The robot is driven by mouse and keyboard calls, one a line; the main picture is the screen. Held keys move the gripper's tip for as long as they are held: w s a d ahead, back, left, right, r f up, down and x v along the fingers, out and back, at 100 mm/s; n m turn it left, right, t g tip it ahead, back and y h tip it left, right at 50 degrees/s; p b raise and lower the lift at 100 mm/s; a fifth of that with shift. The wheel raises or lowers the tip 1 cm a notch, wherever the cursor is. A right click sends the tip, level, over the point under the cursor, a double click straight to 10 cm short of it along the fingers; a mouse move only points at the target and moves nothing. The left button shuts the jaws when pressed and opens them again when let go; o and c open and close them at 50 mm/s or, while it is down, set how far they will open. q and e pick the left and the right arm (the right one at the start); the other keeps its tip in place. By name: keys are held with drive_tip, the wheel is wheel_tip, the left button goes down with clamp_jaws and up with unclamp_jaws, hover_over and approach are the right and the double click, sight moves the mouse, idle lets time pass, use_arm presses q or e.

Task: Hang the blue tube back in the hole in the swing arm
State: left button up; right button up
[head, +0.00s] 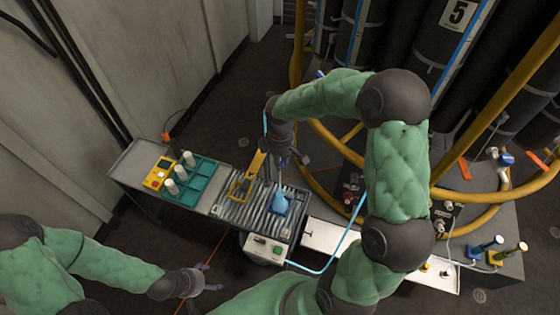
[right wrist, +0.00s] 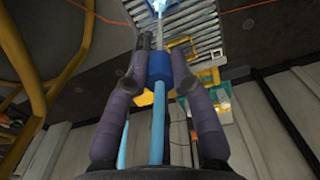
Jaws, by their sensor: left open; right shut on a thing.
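My right gripper (head: 283,157) hangs over the roller conveyor. In the right wrist view its two dark fingers (right wrist: 160,62) are shut on the blue collar (right wrist: 158,68) of the blue tube. The light-blue tube (right wrist: 157,125) runs back from the collar between the fingers, and a thin pale tip points toward the rollers. A yellow arm-like piece (head: 254,166), perhaps the swing arm, stands just left of this gripper; its hole cannot be made out. My left gripper (head: 213,278) is open and empty at the lower left, away from the conveyor.
A teal rack (head: 205,172) with white cylinders and a yellow box (head: 158,173) are to the left. A light-blue hose (head: 347,240) loops at the right. Dark cylinders and yellow pipes crowd the upper right.

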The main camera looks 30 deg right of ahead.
wheel_tip(320, 180, up, 11)
drive_tip(key=p, duration=0.8)
idle(1.4)
drive_tip(key=w+a+f, duration=0.2)
drive_tip(key=w+a, duration=0.2)
drive_tip(key=a, duration=0.5)
drive_tip(key=shift+w+a+f+b, duration=0.15)
drive_tip(key=shift+w+b, duration=0.1)
drive_tip(key=shift+b, duration=0.15)
drive_tip(key=shift+f+b, duration=0.3)
drive_tip(key=shift+f, duration=0.2)
idle(0.6)
drive_tip(key=shift+f+b, duration=0.55)
drive_tip(key=shift+f, duration=0.4)
